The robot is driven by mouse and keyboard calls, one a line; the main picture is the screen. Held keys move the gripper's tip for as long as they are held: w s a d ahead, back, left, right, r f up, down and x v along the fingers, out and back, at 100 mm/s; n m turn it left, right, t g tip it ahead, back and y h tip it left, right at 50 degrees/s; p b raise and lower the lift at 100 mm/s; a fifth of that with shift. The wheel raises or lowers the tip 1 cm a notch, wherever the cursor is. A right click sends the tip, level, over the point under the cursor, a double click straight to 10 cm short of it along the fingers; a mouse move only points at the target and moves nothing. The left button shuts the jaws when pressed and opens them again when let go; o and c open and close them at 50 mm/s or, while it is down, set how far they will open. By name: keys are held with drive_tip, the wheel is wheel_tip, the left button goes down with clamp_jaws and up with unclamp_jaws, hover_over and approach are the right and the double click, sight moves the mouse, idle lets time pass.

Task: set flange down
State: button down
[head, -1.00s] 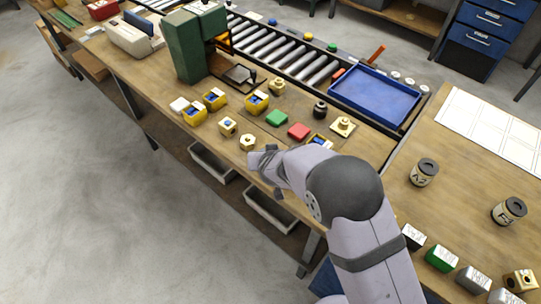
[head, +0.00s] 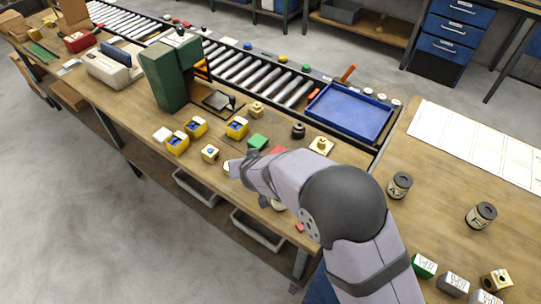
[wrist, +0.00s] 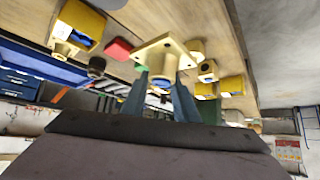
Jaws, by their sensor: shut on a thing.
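In the wrist view, my gripper (wrist: 162,92) is shut on the round hub of a brass flange (wrist: 165,48). The flange's square plate is beyond the fingertips on the bench side. I cannot tell whether it touches the bench. In the head view, my gripper (head: 238,168) is low over the front part of the wooden bench, and the held flange is hidden there. Another brass flange (head: 320,146) lies with its plate flat on the bench, near the blue tray.
A green block (head: 257,142), a partly hidden red block (head: 278,150), a small brass part (head: 210,153) and yellow boxes (head: 237,128) stand around my gripper. A dark knob (head: 298,131) is behind. The blue tray (head: 350,111) looks empty. The green press (head: 165,75) stands left.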

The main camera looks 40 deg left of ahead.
drive_tip(key=shift+r, duration=0.1)
drive_tip(key=w+d+r+m+t+h+p, duration=0.1)
drive_tip(key=w+d+m+h+p, duration=0.1)
drive_tip(key=w+d, duration=0.7)
drive_tip(key=w+d+r+m+t+h+p, duration=0.1)
drive_tip(key=w+d+m+h+p, duration=0.1)
drive_tip(key=w+d, duration=0.7)
drive_tip(key=w+d+r+m+h+p, duration=0.1)
drive_tip(key=w+d+m+p, duration=0.2)
drive_tip(key=w+d, duration=0.6)
drive_tip(key=shift+d+r+m+t+h+p, duration=0.2)
drive_tip(key=shift+d+m, duration=0.1)
drive_tip(key=shift+d, duration=1.7)
drive_tip(key=shift+d+r+m+t+h+p, duration=0.1)
drive_tip(key=shift+d+r+m+t+h, duration=0.15)
drive_tip(key=shift+d, duration=1.75)
drive_tip(key=w+d+r+p, duration=0.1)
drive_tip(key=w+d, duration=0.3)
drive_tip(key=d, duration=0.5)
drive_tip(key=w+d+r+m+p, duration=0.1)
drive_tip(key=w+d+r, duration=0.3)
drive_tip(key=d, duration=0.5)
drive_tip(key=shift+w+d+r+h+p, duration=0.2)
drive_tip(key=shift+w+h+p, duration=0.15)
drive_tip(key=shift+w+p, duration=0.35)
drive_tip(key=shift+a, duration=0.2)
drive_tip(key=shift+a, duration=0.2)
